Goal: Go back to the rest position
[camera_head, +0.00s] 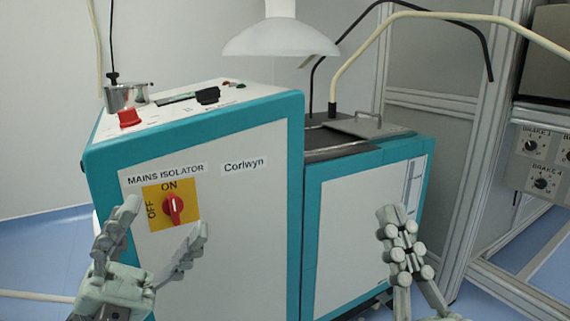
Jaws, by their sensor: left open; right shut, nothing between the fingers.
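My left gripper (160,235) is at the lower left, in front of the teal and white cabinet (255,230). Its two fingers are spread apart with nothing between them. My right gripper (397,225) is at the lower right, in front of the lower teal and white cabinet (345,235). Its fingers are together and it holds nothing. The red mains isolator knob (173,208) sits on a yellow plate between and above the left gripper's fingers, with its handle upright toward ON. I cannot tell how far the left fingers are from the panel.
A red button (129,117) and a metal cup (119,97) are on the sloped cabinet top. A white lamp shade (280,38) hangs above. A metal lid with a handle (370,125) tops the lower cabinet. A grey frame (480,150) with brake dials (540,183) stands right.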

